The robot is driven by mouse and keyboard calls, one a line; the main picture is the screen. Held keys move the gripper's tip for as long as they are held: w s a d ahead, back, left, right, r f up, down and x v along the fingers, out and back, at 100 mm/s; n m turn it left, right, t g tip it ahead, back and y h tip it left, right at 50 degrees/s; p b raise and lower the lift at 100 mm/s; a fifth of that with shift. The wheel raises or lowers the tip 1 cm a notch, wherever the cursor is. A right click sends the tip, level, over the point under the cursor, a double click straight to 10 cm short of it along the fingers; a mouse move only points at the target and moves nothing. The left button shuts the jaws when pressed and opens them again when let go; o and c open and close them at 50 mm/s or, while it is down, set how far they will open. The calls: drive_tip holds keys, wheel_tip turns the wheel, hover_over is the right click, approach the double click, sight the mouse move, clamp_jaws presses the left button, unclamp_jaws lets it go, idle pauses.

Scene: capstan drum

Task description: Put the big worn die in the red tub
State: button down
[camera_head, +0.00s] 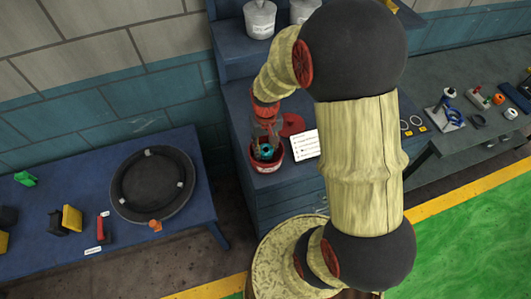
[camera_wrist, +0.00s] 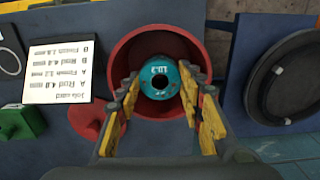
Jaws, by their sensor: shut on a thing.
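The die is a teal round piece with a dark centre hole and dark lettering on its face (camera_wrist: 160,70). It also shows in the head view (camera_head: 265,151). My gripper (camera_wrist: 159,84) has its yellow-padded fingers on either side of the die and is shut on it. In the head view my gripper (camera_head: 266,143) points down at the red tub (camera_head: 266,168). In the wrist view the die lies within the outline of the round tub (camera_wrist: 122,55). I cannot tell whether the die touches the tub's floor. The fingers hide part of the tub's near side.
A flat red piece (camera_head: 292,124) and a written white card (camera_head: 305,145) lie beside the tub. A green block (camera_wrist: 22,123) is near the card. A black round tray (camera_head: 152,185) sits on the left blue table. Lidded white pots (camera_head: 260,20) stand on the shelf behind.

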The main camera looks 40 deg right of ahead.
sight(266, 154)
drive_tip(key=shift+f, duration=1.75)
drive_tip(key=shift+s, duration=0.1)
drive_tip(key=shift+f, duration=0.15)
drive_tip(key=c, duration=1.2)
unclamp_jaws()
drive_tip(key=shift+o, duration=0.2)
